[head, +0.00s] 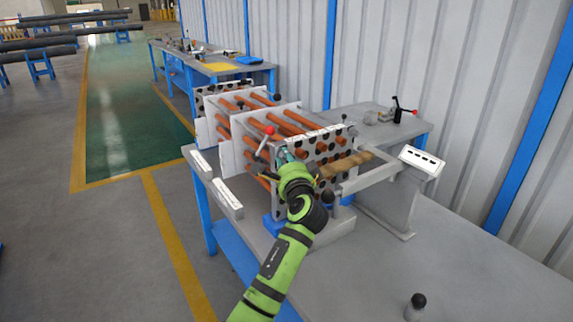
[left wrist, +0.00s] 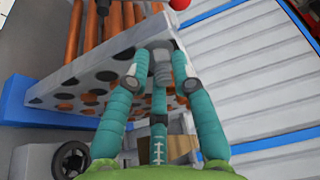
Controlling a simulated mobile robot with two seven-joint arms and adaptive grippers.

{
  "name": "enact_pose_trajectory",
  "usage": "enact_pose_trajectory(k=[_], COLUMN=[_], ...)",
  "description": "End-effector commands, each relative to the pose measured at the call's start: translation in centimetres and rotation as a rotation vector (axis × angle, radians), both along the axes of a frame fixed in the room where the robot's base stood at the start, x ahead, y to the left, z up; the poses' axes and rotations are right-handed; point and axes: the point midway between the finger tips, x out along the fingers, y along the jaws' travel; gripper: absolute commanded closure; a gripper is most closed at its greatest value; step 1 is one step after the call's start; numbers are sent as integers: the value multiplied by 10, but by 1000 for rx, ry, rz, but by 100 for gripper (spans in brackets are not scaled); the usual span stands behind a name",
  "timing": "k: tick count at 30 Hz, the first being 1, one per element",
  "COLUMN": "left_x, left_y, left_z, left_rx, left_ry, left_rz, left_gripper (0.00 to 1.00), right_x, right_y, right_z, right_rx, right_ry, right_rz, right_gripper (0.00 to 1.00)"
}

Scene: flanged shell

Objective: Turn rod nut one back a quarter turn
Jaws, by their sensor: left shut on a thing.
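The flanged shell is a bundle of orange tubes (head: 290,118) held through upright grey plates with round holes. Its front plate (left wrist: 110,75) fills the upper left of the left wrist view. My left gripper (head: 284,154) is at the upper left of the front plate, its teal fingers pointing at the plate. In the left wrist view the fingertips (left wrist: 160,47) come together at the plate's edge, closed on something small. Rod nut one is hidden between the fingertips, so I cannot see its turn. My right gripper is not in view.
A lever with a red knob (head: 269,130) stands just above my left gripper. A white panel (head: 423,160) and a wooden-looking bar (head: 345,165) are to the right. A dark-capped bottle (head: 416,304) stands on the workbench (head: 355,285), whose front right is mostly clear.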

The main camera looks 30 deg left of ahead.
Motion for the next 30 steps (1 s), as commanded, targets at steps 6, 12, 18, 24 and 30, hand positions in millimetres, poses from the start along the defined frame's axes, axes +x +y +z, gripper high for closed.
enact_pose_trajectory(k=[6,12,18,24,30], left_x=[1,0,0,-3,-25], left_y=[1,1,1,-3,-26], left_z=[9,9,6,4,2], left_rx=[7,8,5,4,1], left_ry=[-17,-18,-12,-9,-9], left_rz=[-2,-1,-1,-2,-4], left_gripper=[100,53,53,53,53], right_x=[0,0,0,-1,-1], right_y=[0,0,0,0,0], right_z=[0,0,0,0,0], right_rx=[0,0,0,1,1], right_ry=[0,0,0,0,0], right_rz=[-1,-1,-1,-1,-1], right_gripper=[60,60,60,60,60])
